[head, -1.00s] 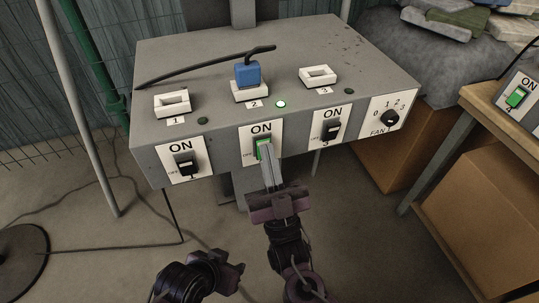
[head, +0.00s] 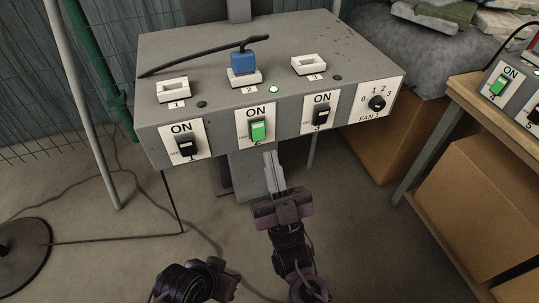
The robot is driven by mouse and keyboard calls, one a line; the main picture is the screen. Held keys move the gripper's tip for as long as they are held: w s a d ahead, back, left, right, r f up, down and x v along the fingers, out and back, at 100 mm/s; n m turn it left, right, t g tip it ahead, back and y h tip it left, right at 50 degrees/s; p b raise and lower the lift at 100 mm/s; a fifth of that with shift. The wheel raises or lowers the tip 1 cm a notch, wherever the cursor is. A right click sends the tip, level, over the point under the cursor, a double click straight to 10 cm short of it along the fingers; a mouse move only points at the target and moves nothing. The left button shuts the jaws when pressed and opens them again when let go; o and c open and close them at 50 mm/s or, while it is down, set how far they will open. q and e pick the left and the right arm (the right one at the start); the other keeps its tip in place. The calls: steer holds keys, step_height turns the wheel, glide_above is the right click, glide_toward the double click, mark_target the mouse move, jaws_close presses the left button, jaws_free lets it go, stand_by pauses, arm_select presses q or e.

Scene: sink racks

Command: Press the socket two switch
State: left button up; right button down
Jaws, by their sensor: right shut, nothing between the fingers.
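The socket two switch (head: 258,130) is a green-lit rocker on a white ON plate, in the middle left of the grey box's front face. Socket two (head: 243,79) on top holds a blue plug (head: 243,63) with a black cable. A green lamp (head: 273,90) glows beside it. My right gripper (head: 269,155) is shut and empty, its fingertips just below the switch plate and apart from the switch. Part of my left arm shows at the bottom, but its fingers are not visible.
Dark switches one (head: 187,147) and three (head: 321,116) flank switch two. A fan knob (head: 377,103) sits at the right end. Sockets one (head: 173,90) and three (head: 309,65) are empty. A wooden table (head: 462,95) with another switch box stands at right.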

arm_select(q)
steer(key=shift+w, duration=0.35)
arm_select(e)
steer(key=s+r+v, duration=0.1)
steer(key=v, duration=0.6)
steer(key=shift+d+f, duration=0.25)
steer(key=shift+f, duration=0.05)
arm_select(q)
steer(key=shift+d, duration=0.1)
arm_select(e)
steer(key=shift+s, duration=0.15)
